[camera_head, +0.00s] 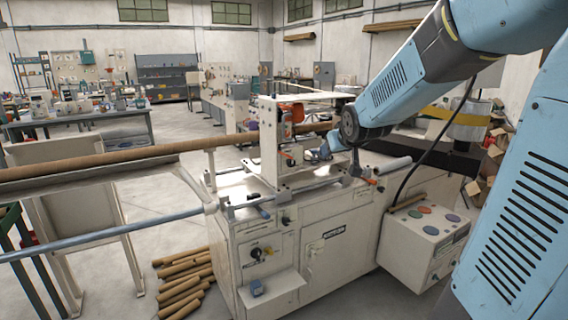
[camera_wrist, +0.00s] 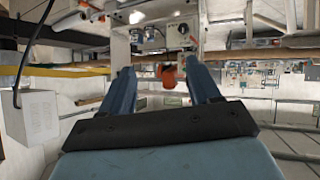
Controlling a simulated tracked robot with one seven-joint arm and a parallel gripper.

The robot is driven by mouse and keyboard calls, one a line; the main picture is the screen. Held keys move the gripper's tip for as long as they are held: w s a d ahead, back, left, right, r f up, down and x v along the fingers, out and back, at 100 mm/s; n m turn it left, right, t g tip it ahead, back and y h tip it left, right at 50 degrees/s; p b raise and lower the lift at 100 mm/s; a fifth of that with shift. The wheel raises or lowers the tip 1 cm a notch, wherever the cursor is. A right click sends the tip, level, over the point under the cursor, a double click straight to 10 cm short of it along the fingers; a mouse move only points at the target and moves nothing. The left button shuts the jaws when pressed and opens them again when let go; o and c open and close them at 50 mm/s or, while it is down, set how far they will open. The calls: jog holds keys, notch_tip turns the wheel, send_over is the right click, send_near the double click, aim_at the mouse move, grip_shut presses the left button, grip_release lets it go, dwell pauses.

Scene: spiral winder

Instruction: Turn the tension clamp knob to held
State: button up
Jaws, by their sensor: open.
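My gripper (camera_head: 319,152) is in front of the upright white frame of the winder (camera_head: 268,140). Its two blue fingers (camera_wrist: 160,70) are spread apart, with nothing gripped between them. A small dark knob with an orange mark (camera_head: 288,157) is on the frame, just left of my gripper. A round dark knob with an orange mark (camera_wrist: 184,29) shows on a pale plate beyond the fingertips in the wrist view. I cannot tell for certain which control is the tension clamp knob, or its setting. An orange part (camera_wrist: 169,76) appears between the fingers, apparently beyond them.
A long brown tube (camera_head: 120,160) runs through the machine. A blue-grey bar (camera_head: 100,234) extends left at its front. An orange-tipped lever (camera_head: 371,181) is right of my gripper. A control box with coloured buttons (camera_head: 425,235) stands at right. Loose tubes (camera_head: 185,283) lie on the floor.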

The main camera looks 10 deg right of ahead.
jog(key=w+f+n+t, duration=0.1)
jog(key=w+f+t, duration=0.15)
jog(key=w, duration=0.65)
jog(key=n+t+y, duration=0.4)
jog(key=n+y, duration=0.1)
jog(key=y, duration=0.2)
send_near(292, 163)
jog(key=shift+g, duration=0.25)
jog(key=x, duration=1.2)
jog(key=shift+w+a+r, duration=0.1)
jog(key=shift+w+r, duration=0.1)
jog(key=shift+w, duration=0.05)
